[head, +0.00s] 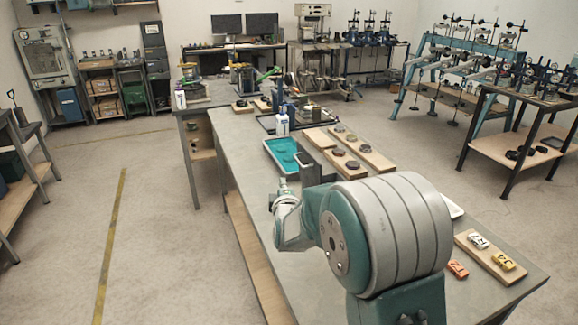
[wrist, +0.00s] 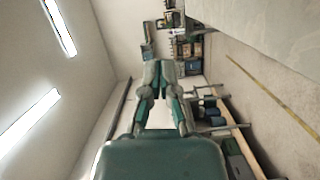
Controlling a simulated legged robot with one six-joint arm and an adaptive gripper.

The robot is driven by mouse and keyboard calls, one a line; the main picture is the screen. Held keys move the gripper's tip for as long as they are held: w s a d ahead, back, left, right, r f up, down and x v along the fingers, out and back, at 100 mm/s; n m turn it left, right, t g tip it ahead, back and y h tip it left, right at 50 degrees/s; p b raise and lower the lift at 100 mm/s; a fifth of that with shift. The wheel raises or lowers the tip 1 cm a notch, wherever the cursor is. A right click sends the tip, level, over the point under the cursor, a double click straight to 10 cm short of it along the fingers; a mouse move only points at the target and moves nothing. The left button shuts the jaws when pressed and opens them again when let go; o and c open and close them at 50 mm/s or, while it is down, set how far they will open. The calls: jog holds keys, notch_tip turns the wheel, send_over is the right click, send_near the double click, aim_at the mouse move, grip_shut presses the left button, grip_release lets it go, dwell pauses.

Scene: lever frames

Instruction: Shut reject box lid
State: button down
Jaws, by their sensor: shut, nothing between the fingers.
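A dark grey upright panel (head: 316,166) stands on the workbench just beyond my arm in the head view. It may be the raised lid of the reject box, but my arm hides what is below it and I cannot tell. In the wrist view my gripper (wrist: 159,70) is shut and empty, its two fingers together. It points toward the far shelves and wall, with no box or lid near its tips. In the head view my large arm joint covers much of the bench.
The workbench (head: 236,165) holds a teal tray (head: 270,145), a white bottle (head: 282,122) and boards with dark round parts (head: 352,165). A board with toy cars (head: 503,262) lies at the near right. Floor left of the bench is open, with a yellow line (head: 112,235).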

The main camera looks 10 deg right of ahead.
jog(key=w+d, duration=0.5)
jog(key=w, duration=0.5)
jog(key=shift+w+f, duration=0.3)
jog(key=shift+w, duration=0.05)
jog(key=shift+a+r, duration=0.1)
